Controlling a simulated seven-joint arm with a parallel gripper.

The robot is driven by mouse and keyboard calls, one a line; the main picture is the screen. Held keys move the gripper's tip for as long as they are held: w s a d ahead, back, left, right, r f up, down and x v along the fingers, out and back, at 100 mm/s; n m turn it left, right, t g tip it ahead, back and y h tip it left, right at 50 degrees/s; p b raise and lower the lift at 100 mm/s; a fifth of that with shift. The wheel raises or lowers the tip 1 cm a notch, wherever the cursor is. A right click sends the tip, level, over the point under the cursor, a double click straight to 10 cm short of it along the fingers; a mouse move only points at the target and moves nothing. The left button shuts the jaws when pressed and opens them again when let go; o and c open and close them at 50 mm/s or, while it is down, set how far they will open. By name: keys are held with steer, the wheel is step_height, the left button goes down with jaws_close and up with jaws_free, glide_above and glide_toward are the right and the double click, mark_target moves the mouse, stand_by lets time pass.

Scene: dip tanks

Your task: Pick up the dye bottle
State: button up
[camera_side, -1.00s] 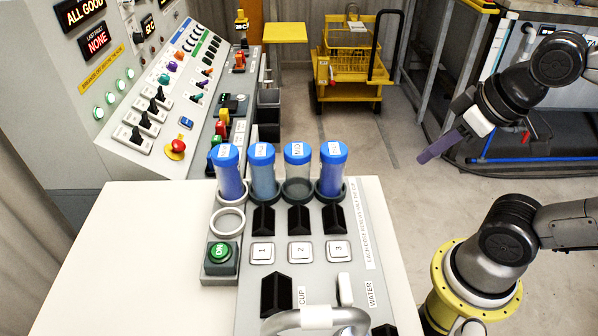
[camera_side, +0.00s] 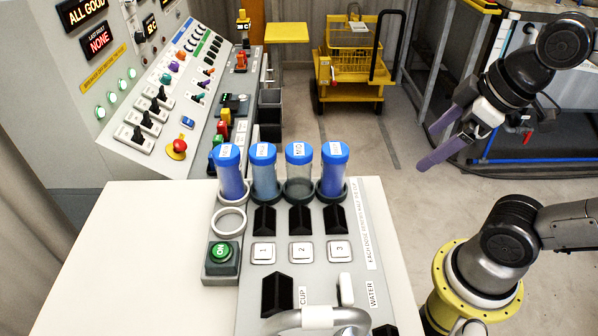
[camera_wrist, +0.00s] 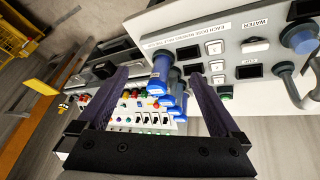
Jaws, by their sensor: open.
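Several blue-capped bottles (camera_side: 264,181) stand upright in a row at the back of the grey dispenser panel, each in a ring. The leftmost bottle (camera_side: 231,181) stands on a side strip. The third from the left (camera_side: 298,170) looks clear, the others blue. Their cap labels are too small to read, so I cannot tell which is the dye bottle. My gripper (camera_side: 427,148) is open and empty, in the air to the right of the bottles and apart from them. In the wrist view, bottles (camera_wrist: 160,74) show beyond and between my purple fingers (camera_wrist: 158,75).
Numbered buttons (camera_side: 300,252) and a curved grey pipe (camera_side: 318,318) are nearer. A control console (camera_side: 160,110) stands left. A yellow cart (camera_side: 352,75) is behind.

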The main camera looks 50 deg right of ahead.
steer(key=w+a+r+n+g, duration=0.1)
steer(key=w+r+n, duration=0.4)
steer(key=w+n, duration=0.15)
steer(key=n+g, duration=0.4)
steer(key=n, duration=0.3)
glide_above(299, 151)
steer(key=f, duration=0.5)
steer(key=shift+d+f, duration=0.1)
steer(key=shift+d, duration=0.15)
steer(key=f, duration=0.8)
steer(key=shift+a+f, duration=0.25)
steer(key=shift+f, duration=0.1)
steer(key=shift+w+d+f, duration=0.1)
steer(key=shift+f, duration=1.5)
steer(key=shift+w+f, duration=0.1)
steer(key=shift+f, duration=1.45)
steer(key=c, duration=1.4)
steer(key=shift+r, duration=0.1)
